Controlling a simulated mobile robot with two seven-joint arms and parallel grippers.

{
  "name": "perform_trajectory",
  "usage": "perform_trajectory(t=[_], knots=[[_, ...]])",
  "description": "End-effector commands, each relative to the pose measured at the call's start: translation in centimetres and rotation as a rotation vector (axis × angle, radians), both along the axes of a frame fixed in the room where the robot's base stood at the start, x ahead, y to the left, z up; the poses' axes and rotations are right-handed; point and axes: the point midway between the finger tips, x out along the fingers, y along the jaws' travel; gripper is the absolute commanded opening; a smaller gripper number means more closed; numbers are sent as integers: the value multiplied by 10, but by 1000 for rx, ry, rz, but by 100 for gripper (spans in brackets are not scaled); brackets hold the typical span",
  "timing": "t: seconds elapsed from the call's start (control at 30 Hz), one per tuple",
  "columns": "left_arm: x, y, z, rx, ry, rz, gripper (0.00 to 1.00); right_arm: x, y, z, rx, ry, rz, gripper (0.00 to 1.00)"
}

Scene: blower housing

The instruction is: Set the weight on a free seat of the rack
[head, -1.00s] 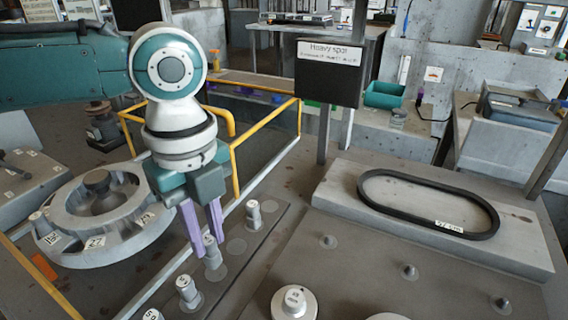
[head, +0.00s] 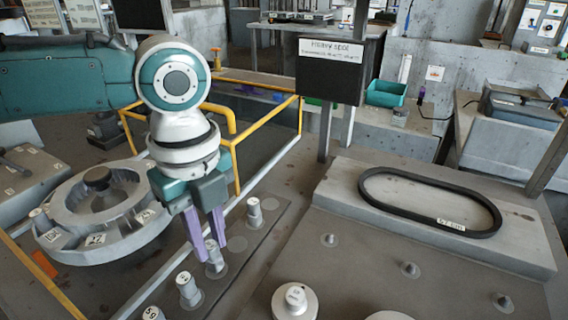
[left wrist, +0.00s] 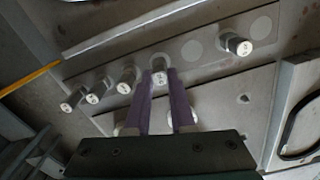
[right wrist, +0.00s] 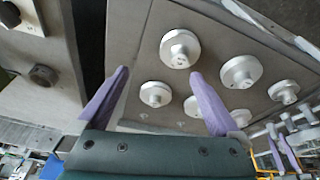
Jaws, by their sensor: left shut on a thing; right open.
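My left gripper (head: 212,250) points down over the rack (head: 262,235), a long grey strip with round seats. It is shut on a small cylindrical weight (left wrist: 159,76) with a pale labelled top, which also shows between the fingertips in the head view. I cannot tell whether this weight touches the seat under it. Other small weights stand on the rack, one (head: 254,213) beyond the gripper and several on the nearer side. Two bare round seats show in the left wrist view, one (left wrist: 192,50) beside the held weight and one (left wrist: 261,27) at the far end. My right gripper (right wrist: 160,75) is open and empty.
Large knobbed weights (right wrist: 180,49) sit on a grey plate below my right gripper. A numbered ring-shaped housing (head: 95,215) lies left of the rack, with yellow rails (head: 236,165) behind. A black belt loop (head: 430,200) lies on a raised slab at right, near a "Heavy spot" sign (head: 331,55).

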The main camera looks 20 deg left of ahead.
Motion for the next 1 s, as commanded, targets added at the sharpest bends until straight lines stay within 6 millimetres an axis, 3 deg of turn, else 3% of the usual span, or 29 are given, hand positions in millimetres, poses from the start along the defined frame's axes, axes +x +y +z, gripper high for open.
perform_trajectory(t=[0.47, 0.5, 0.7, 0.8, 1.0], knots=[[0, 0, -5, 0, -1, 0, 0, 0, 0, -1, 1, 0, -1, 100], [0, 0, -5, 0, -1, 0, 27, 0, 0, -1, 1, 0, -1, 100], [0, 0, -5, 0, -1, 0, 49, 0, 1, -1, 4, 1, -3, 100], [0, 0, -5, 0, -1, 0, 57, 0, 1, -1, 5, 1, -3, 100], [0, 0, -5, 0, 0, 0, 57, 0, 1, -1, 5, 1, -4, 100]])
